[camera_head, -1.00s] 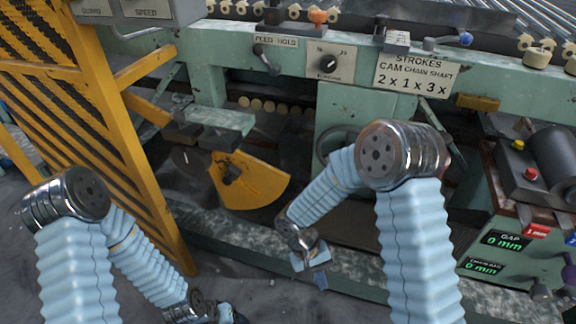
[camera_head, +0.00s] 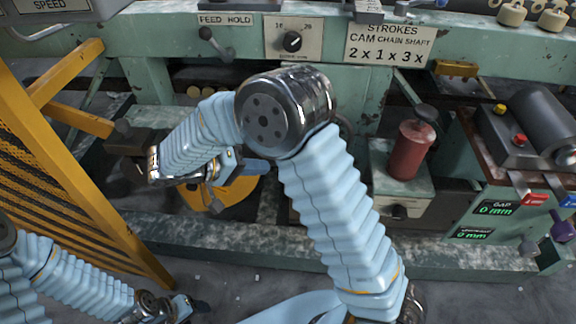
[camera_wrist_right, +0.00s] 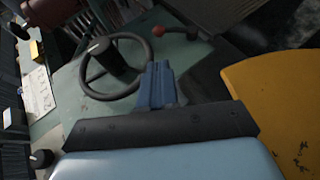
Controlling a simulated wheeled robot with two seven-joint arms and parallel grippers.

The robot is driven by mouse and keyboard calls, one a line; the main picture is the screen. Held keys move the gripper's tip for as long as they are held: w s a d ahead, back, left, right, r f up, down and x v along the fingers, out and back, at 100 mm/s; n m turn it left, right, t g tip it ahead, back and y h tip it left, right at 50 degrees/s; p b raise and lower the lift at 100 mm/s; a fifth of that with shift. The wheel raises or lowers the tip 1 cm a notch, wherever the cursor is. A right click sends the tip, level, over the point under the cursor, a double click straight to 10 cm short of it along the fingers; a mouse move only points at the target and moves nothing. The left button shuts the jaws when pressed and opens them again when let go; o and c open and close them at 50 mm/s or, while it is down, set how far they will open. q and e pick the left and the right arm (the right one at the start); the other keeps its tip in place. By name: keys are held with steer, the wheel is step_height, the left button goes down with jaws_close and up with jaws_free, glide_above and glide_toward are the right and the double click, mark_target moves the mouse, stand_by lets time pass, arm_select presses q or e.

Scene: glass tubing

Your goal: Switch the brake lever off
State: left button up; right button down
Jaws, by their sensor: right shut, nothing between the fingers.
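No label reading brake is legible. A lever with a red knob (camera_wrist_right: 162,31) shows in the right wrist view, lying near-horizontal beyond my fingertips, next to a dark handwheel (camera_wrist_right: 116,67). I cannot tell for sure that it is the brake lever. In the head view my arm hides that spot. My right gripper (camera_wrist_right: 157,72) is shut and empty, apart from the red knob; its blue fingers show in the head view (camera_head: 258,166), pointing right below my elbow. My left gripper (camera_head: 199,304) is low at the bottom left, its fingers too small to read.
A black-knobbed lever (camera_head: 214,42) sits under the feed hold label. A yellow sector plate (camera_wrist_right: 275,95) lies close right of my right gripper. A red cylinder (camera_head: 409,150) and a control box (camera_head: 520,135) stand right. A yellow slatted guard (camera_head: 60,190) stands left.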

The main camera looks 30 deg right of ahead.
arm_select(q)
steer(key=shift+s+d+r+p, duration=0.1)
steer(key=shift+d+r+p, duration=0.1)
steer(key=shift+r+p, duration=0.4)
arm_select(e)
steer(key=x, duration=1.3)
steer(key=shift+d+f, duration=0.2)
steer(key=shift+d, duration=0.1)
arm_select(q)
step_height(320, 180, down, 6)
steer(key=a+b, duration=0.2)
steer(key=b, duration=0.4)
steer(key=shift+w+f, duration=0.15)
steer(key=shift+w, duration=0.3)
arm_select(e)
steer(key=d+y, duration=0.1)
steer(key=s, duration=0.1)
steer(key=d+m+t+y, duration=0.1)
steer(key=shift+s+d+f+y, duration=0.3)
steer(key=shift+s+d, duration=0.05)
arm_select(q)
steer(key=shift+y, duration=0.3)
